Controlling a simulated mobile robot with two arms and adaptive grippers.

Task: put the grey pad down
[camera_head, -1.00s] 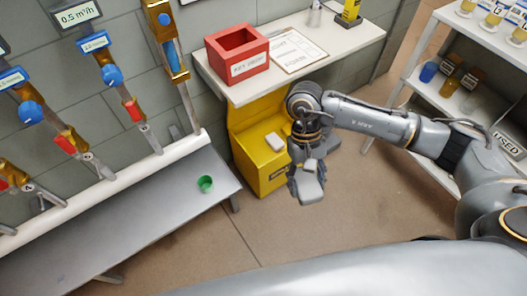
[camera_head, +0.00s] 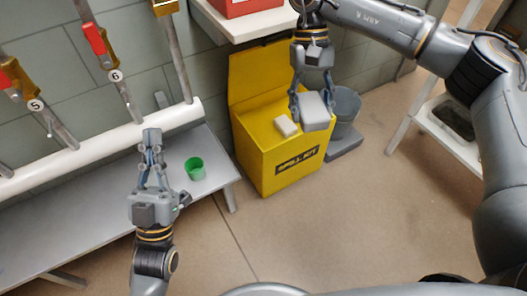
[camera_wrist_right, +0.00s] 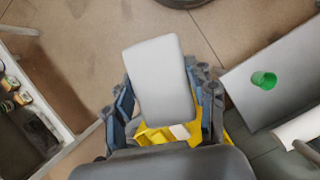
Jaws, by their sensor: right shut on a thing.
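The grey pad (camera_head: 315,111) is a pale rounded block held in my right gripper (camera_head: 313,101), whose fingers are shut on its two sides. In the right wrist view the pad (camera_wrist_right: 160,79) fills the space between the fingers, seen broad face on. It is in front of the yellow spill kit box (camera_head: 293,168) in the head view; the height between them is hard to tell.
A green cup (camera_head: 195,168) stands on the grey bench (camera_head: 90,204), just right of my left gripper. A grey bucket (camera_head: 346,106) stands behind the spill kit. A red box (camera_head: 240,7) sits on the shelf above. Open floor lies in front.

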